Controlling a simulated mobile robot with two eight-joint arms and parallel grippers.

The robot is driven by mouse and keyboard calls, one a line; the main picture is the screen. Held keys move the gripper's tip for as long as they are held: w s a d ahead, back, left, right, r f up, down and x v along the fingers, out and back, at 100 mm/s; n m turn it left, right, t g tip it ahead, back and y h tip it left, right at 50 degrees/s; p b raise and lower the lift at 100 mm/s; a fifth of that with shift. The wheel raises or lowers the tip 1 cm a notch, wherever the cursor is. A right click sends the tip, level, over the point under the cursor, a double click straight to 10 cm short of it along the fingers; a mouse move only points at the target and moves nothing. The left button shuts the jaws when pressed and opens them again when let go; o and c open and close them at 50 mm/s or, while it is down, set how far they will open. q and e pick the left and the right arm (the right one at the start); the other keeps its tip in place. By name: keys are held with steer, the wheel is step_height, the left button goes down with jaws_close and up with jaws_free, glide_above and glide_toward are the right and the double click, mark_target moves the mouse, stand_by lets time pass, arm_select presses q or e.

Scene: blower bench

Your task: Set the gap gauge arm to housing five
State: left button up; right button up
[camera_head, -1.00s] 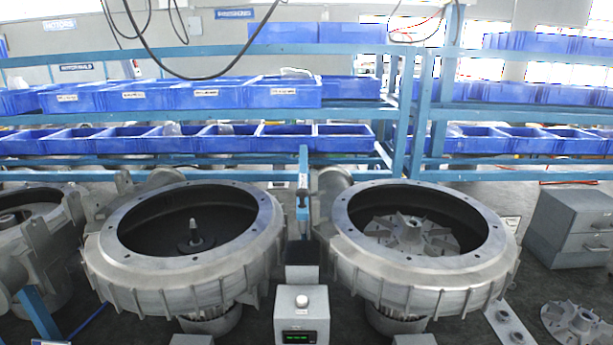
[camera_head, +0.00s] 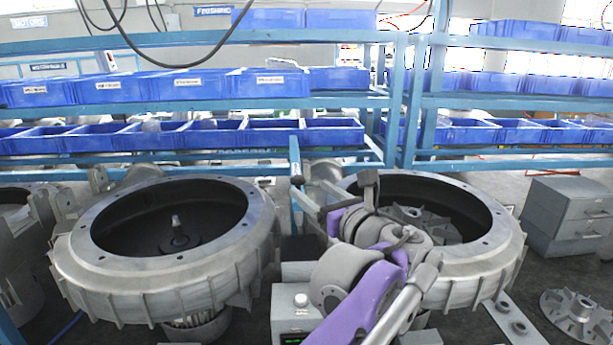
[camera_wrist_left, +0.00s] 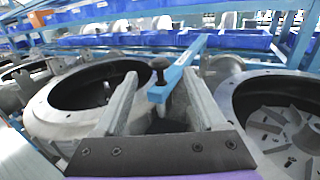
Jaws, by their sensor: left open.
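The blue gap gauge arm (camera_head: 296,165) stands between two round grey blower housings. The left housing (camera_head: 80,250) has a bare shaft inside; the right housing (camera_head: 490,265) holds a bladed impeller (camera_head: 425,220). I cannot tell which one is housing five.
A grey box (camera_head: 292,318) with a pale button and green display stands between the housings, partly behind my arm. A loose impeller (camera_head: 572,312) lies at lower right near grey drawers (camera_head: 570,215). Blue racks with bins (camera_head: 190,90) fill the back.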

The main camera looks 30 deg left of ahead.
mark_target(294, 176)
arm_select(q)
steer(key=p+x, duration=0.1)
steer(key=x, duration=0.9)
steer(key=shift+a+r, duration=0.1)
steer(key=shift+a, duration=0.05)
jaws_close()
stand_by(1.1)
